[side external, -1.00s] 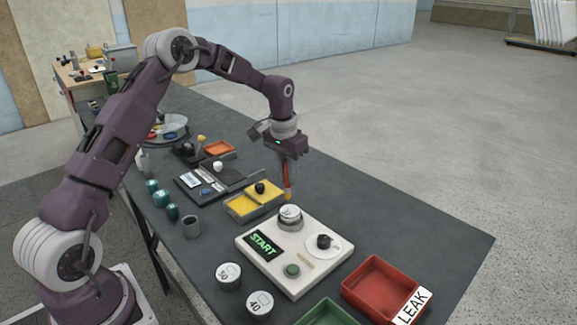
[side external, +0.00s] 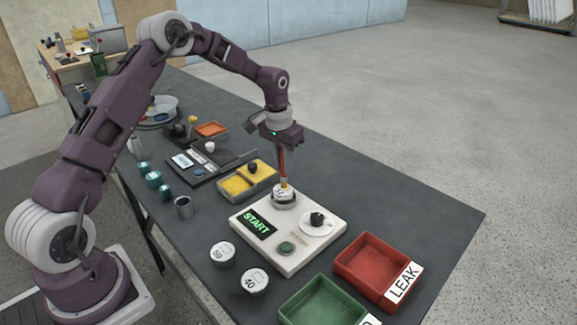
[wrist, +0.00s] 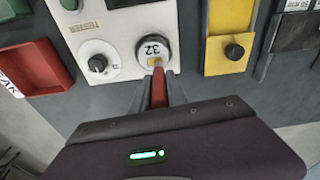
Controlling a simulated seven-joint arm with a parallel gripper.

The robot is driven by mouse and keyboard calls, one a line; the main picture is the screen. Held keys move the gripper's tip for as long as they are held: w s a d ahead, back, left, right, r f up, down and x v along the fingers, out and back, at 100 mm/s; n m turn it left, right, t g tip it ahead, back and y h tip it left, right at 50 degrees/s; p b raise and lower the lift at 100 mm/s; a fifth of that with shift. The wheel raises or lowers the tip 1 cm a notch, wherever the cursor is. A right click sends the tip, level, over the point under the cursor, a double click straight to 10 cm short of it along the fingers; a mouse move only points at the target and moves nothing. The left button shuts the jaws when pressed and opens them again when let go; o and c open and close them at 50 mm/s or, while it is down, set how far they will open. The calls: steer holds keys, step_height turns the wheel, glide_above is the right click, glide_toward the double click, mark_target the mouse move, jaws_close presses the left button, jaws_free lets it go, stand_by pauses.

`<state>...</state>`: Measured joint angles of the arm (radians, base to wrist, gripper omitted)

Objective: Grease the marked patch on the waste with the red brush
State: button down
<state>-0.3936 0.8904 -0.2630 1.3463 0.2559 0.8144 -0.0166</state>
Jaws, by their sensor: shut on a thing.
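My gripper (side external: 281,148) is shut on the red brush (side external: 282,165), which points down with its pale yellow tip lowest. The waste, a short round metal piece with a white top (side external: 284,199), sits on the white test station (side external: 252,213). In the wrist view, the waste (wrist: 151,46) shows the number 32, and the red brush (wrist: 159,87) reaches its near edge. The brush tip is at the top of the waste and seems to touch it.
The station carries a START display (side external: 257,224), a green button (side external: 286,248) and a black knob (side external: 317,219). A yellow tray (side external: 236,186) stands behind it. A red LEAK bin (side external: 372,265), a green bin (side external: 322,302) and two numbered cans (side external: 222,254) are in front.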

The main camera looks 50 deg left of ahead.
steer(key=shift+a+r, duration=0.1)
steer(key=shift+a, duration=0.55)
step_height(320, 180, up, 8)
stand_by(0.6)
